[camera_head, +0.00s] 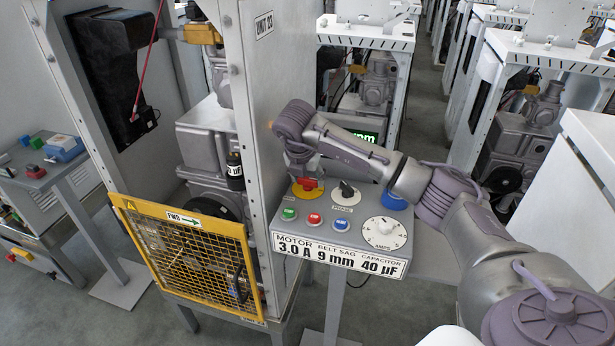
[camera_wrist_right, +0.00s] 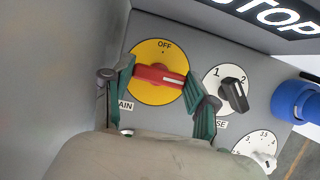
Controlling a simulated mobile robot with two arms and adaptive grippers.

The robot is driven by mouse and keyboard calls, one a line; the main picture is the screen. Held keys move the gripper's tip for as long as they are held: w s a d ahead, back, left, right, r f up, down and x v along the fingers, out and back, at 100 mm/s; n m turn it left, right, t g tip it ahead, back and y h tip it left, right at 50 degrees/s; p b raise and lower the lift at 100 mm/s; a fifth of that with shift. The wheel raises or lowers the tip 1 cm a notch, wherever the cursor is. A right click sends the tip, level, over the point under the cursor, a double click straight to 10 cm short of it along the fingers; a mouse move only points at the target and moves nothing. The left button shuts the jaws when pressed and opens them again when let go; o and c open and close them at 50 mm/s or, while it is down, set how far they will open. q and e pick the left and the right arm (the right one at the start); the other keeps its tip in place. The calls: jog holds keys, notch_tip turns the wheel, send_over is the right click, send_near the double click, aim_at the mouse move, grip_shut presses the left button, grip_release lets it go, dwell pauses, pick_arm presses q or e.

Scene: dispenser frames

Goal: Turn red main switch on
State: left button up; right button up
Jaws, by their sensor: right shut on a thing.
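The red main switch (camera_head: 307,184) sits on its yellow round plate at the back left of the grey control box top. In the right wrist view, its red handle (camera_wrist_right: 158,75) lies roughly crosswise, its white mark toward the right. The OFF label is above the handle on the yellow plate (camera_wrist_right: 162,95). My right gripper (camera_wrist_right: 160,80) is shut on the handle, one green-padded finger at each end. In the head view, my right gripper (camera_head: 300,168) reaches down to the switch from above, mostly hidden by the wrist. The MAIN label is partly covered. My left gripper is not in view.
A black selector (camera_wrist_right: 234,94) marked 1 and 2 is close right of the right finger. A blue knob (camera_head: 393,200), a white amps dial (camera_head: 384,232) and several push buttons share the box. A tall grey cabinet wall (camera_head: 250,110) stands close on the left.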

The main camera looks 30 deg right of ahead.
jog(key=o, duration=1.2)
jog(key=shift+c, duration=0.2)
jog(key=shift+r, duration=0.1)
jog(key=v, duration=1.1)
jog(key=shift+r, duration=0.35)
jog(key=shift+s+f, duration=0.1)
